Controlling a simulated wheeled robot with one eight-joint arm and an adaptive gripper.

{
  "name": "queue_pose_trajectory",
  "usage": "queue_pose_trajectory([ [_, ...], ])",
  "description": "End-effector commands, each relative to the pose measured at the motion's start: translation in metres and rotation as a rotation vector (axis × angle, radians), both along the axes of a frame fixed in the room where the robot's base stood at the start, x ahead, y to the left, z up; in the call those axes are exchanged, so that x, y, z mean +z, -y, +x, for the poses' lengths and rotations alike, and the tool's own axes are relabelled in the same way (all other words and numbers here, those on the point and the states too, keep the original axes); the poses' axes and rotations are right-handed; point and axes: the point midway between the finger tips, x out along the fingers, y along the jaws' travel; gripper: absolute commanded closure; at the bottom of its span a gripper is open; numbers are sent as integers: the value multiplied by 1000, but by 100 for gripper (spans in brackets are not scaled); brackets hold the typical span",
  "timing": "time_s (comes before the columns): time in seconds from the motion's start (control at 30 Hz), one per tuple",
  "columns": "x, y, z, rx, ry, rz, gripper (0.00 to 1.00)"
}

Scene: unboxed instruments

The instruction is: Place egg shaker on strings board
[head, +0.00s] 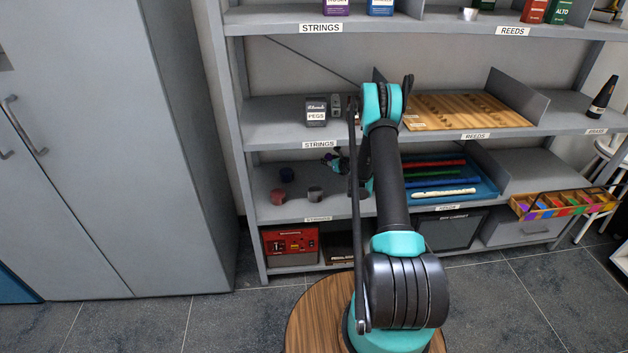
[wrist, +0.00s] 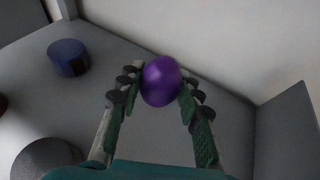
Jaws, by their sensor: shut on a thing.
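My gripper (wrist: 160,90) is shut on a purple egg shaker (wrist: 160,80), held between its fingertips in the wrist view. In the head view my gripper (head: 336,160) is small and partly hidden by my arm, above the left part of the lower shelf board (head: 290,212). That board has a STRINGS label on its front edge. The middle board (head: 270,132) and the top board (head: 262,22) also carry STRINGS labels at their left. Whether the egg touches the board or the wall behind is unclear.
On the lower board stand a blue round piece (head: 287,174), a red one (head: 278,196) and a grey one (head: 315,194). The blue piece also shows in the wrist view (wrist: 68,58). A blue tray (head: 488,188) with flutes lies to the right. A PEGS box (head: 316,112) stands above.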

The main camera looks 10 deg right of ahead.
Motion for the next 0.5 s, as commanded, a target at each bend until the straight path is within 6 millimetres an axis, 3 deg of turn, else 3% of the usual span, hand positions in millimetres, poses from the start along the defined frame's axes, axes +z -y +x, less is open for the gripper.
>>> queue_pose_trajectory([
  [0.3, -47, 0, 0, 0, 0, 0, 96],
  [0.5, -60, 0, 0, 0, 0, 0, 96],
])
